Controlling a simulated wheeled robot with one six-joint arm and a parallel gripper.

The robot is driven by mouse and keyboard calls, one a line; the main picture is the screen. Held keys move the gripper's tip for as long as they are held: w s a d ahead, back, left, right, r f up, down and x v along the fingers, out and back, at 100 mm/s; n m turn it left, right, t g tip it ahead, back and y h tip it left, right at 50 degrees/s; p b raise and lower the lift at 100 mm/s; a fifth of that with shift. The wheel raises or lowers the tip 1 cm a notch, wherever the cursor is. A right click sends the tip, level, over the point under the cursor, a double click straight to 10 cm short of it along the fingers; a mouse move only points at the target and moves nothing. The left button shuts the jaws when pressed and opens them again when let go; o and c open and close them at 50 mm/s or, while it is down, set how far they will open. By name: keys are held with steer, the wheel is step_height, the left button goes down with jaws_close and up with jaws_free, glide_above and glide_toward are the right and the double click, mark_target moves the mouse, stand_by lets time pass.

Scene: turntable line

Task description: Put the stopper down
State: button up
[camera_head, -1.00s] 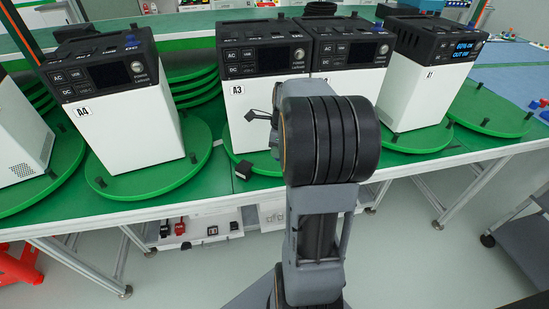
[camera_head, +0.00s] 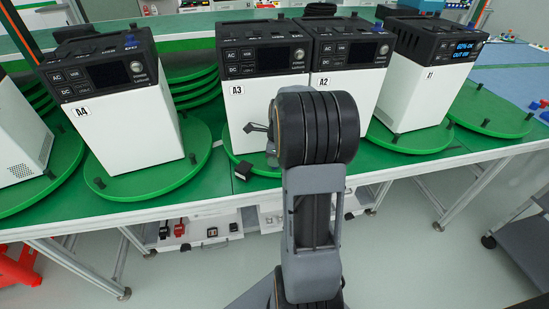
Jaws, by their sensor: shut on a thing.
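My gripper (camera_head: 258,127) shows only in part, as small dark fingers left of my arm's thick black joint, in front of the lower white face of unit A3 (camera_head: 236,110). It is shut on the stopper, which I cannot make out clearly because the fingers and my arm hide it. A small black block (camera_head: 243,171) lies on the green table below and left of the gripper, by the edge of A3's green disc (camera_head: 226,143). Small black pegs, such as one at the front left (camera_head: 99,184), stand on A4's green disc (camera_head: 150,184).
Units A4 (camera_head: 125,130), A2 (camera_head: 362,90) and a right-hand unit with a lit screen (camera_head: 412,95) stand on green discs along the green table (camera_head: 215,190). Spare discs are stacked behind. Open floor (camera_head: 400,260) lies in front, with a grey cart (camera_head: 520,225) at right.

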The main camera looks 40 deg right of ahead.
steer(key=shift+f, duration=0.15)
steer(key=o, duration=0.9)
step_height(320, 180, up, 11)
steer(key=s+p, duration=0.1)
steer(key=p, duration=0.1)
steer(key=s+a+f+n+t, duration=0.1)
steer(key=s+a+n, duration=0.4)
steer(key=a+n, duration=0.5)
steer(key=s+a+f+n+t, duration=0.1)
steer(key=s+a+n, duration=0.5)
steer(key=a+n, duration=0.5)
steer(key=shift+f+n+h, duration=0.25)
steer(key=shift+n+h, duration=0.15)
steer(key=shift+n, duration=2.9)
